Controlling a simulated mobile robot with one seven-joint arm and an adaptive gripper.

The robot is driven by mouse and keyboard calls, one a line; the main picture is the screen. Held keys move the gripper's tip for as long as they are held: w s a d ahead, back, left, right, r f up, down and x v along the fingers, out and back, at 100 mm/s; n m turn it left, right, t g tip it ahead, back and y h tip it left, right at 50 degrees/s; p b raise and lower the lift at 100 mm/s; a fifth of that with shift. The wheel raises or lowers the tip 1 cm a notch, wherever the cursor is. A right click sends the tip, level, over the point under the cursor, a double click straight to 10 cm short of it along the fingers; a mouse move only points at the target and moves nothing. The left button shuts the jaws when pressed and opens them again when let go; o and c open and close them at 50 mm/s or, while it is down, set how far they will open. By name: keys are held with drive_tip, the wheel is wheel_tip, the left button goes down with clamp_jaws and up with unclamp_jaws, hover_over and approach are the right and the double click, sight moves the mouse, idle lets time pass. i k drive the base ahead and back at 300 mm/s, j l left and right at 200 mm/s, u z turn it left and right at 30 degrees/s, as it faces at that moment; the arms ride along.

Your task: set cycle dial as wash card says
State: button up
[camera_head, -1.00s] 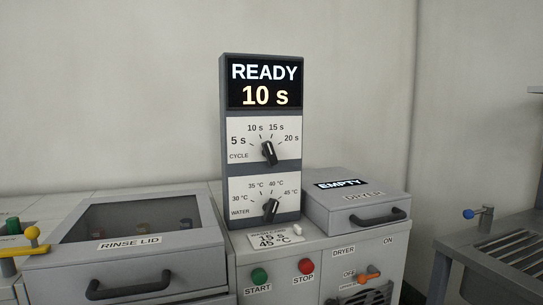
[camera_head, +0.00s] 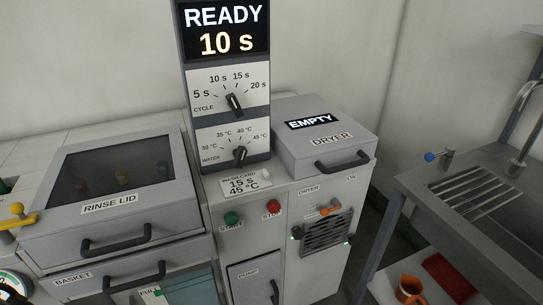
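The cycle dial (camera_head: 234,104) is a black knob on a white plate of the control panel, with marks 5 s, 10 s, 15 s and 20 s. Its knob leans up and to the left, towards the 10 s mark. The display (camera_head: 227,31) above it reads READY and 10 s. The wash card (camera_head: 241,184) lies at the foot of the panel and reads 15 s, 45 °C. The water dial (camera_head: 240,155) sits below the cycle dial; its knob leans up and to the right, its exact mark unclear. My gripper is in no view.
The rinse lid (camera_head: 120,165) is shut at left. The dryer (camera_head: 322,136), marked EMPTY, stands right of the panel. A green start button (camera_head: 232,219) and red stop button (camera_head: 273,207) are in front. A sink counter (camera_head: 440,205) and an orange mug (camera_head: 410,289) are at right.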

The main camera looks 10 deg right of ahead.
sight(232, 100)
drive_tip(key=i+j+z, duration=0.25)
drive_tip(key=j, duration=0.2)
drive_tip(key=j+z, duration=0.2)
drive_tip(key=j, duration=0.25)
drive_tip(key=j+z, duration=0.25)
drive_tip(key=j, duration=0.25)
